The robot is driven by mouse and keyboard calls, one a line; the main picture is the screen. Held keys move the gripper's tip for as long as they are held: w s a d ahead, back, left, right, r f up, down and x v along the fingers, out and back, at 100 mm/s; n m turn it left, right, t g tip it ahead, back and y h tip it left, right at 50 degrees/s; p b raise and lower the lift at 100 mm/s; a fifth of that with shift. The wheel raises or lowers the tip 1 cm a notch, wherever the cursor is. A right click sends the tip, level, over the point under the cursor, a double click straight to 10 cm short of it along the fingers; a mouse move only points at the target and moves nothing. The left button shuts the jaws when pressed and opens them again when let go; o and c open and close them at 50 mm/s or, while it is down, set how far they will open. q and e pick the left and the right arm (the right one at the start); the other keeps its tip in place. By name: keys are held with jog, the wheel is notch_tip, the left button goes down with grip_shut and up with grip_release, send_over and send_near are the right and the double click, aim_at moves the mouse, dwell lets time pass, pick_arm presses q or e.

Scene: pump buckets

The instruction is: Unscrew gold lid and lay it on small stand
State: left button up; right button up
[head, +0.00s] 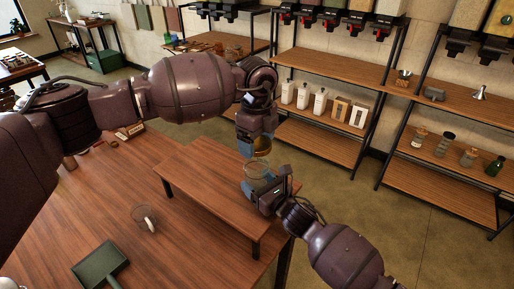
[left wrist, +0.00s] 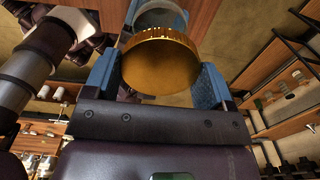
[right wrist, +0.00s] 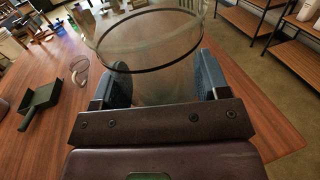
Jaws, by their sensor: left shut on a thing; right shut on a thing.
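My left gripper (head: 256,144) is shut on the round gold lid (head: 263,147), which fills the middle of the left wrist view (left wrist: 160,65) between blue finger pads. My right gripper (head: 262,186) is shut on a clear glass jar (head: 256,169), just below the lid. The jar's open round mouth shows in the right wrist view (right wrist: 150,55), with no lid on it. The lid appears apart from the jar, just above it. A low wooden stand (head: 205,173) is on the table, left of and below the jar in the head view.
The wooden table (head: 75,215) holds a green dustpan-like tray (head: 100,264) and a small glass item (head: 146,219). The stand's top looks bare. Shelves (head: 330,67) with bottles and boxes stand behind, past open floor.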

jog(key=o, duration=1.8)
jog(key=shift+s, duration=0.1)
